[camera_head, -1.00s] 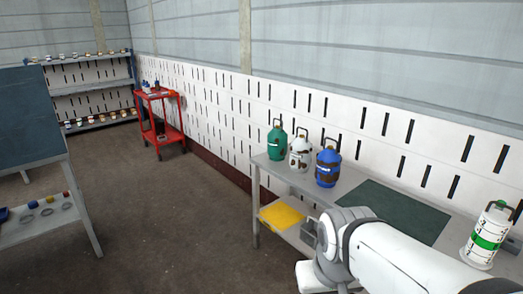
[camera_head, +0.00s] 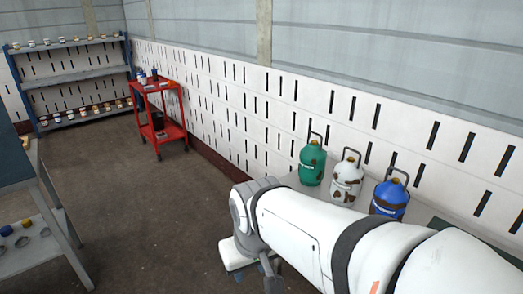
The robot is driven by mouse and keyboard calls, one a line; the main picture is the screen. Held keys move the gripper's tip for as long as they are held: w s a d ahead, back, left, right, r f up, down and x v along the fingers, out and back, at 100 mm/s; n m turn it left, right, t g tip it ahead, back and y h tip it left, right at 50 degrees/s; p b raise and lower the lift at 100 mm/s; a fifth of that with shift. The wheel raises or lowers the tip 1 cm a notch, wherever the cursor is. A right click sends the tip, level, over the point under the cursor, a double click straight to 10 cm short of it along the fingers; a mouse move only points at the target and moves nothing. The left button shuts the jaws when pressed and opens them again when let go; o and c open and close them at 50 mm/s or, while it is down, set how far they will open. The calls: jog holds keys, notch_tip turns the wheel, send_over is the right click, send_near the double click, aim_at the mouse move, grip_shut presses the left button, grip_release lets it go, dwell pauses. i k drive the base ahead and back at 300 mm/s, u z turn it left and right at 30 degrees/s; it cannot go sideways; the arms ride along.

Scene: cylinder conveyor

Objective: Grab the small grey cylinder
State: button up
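No small grey cylinder can be made out for certain. Small cylinders of mixed colours (camera_head: 75,114) stand in rows on the far shelf rack, too small to tell which are grey. Three larger bottles with handles stand on the grey table at right: a green one (camera_head: 312,163), a white and brown one (camera_head: 346,180) and a blue one (camera_head: 390,200). My white arm crosses the lower right, in front of this table. My gripper (camera_head: 271,274) is mostly hidden below the wrist; its fingers cannot be made out. No object shows in it.
A red cart (camera_head: 158,119) with small items stands by the slotted wall. The rack (camera_head: 72,80) stands at the back left. A grey bench (camera_head: 36,252) with a lower shelf is at the left edge. Brown floor (camera_head: 140,215) lies open between them.

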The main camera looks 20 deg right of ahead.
aim_at(348, 178)
jog(key=z, duration=0.5)
jog(key=i, duration=1.25)
jog(key=z, duration=0.8)
jog(key=k, duration=0.9)
jog(key=z, duration=0.15)
jog(key=i, duration=0.95)
jog(key=u, duration=0.05)
